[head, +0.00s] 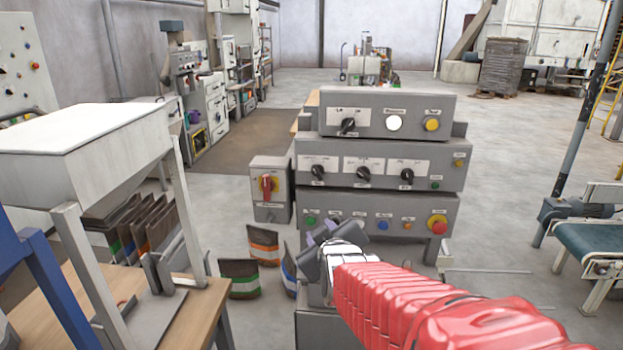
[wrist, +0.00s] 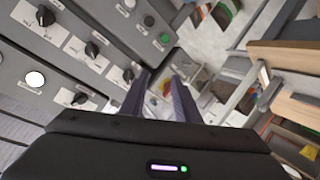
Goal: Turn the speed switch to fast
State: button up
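A grey control panel stands in three tiers ahead of me in the head view. Its middle tier has three black rotary switches on white labels: left (head: 317,172), middle (head: 363,174) and right (head: 407,176). The top tier has one more black rotary switch (head: 348,125). The label print is too small to read, so I cannot tell which is the speed switch. My gripper (head: 322,236) is in front of the lower left of the panel. In the wrist view its two fingers (wrist: 160,78) are apart with nothing held, and black switches (wrist: 92,48) show to their left.
The bottom tier carries a green button (head: 310,220), a blue button (head: 383,224) and a red stop button (head: 437,223). A box with a red-handled switch (head: 267,187) stands left of the panel. Bags (head: 263,244) stand on the floor below it. A wooden bench (head: 190,300) is at left.

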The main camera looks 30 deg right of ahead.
jog(key=d+r+t+h, duration=0.2)
jog(key=d+h, duration=0.3)
jog(key=d, duration=0.7)
jog(key=shift+d+r+n, duration=0.2)
jog(key=shift+r+n, duration=0.2)
jog(key=shift+r, duration=0.1)
jog(key=shift+w+d, duration=0.1)
jog(key=shift+w, duration=0.1)
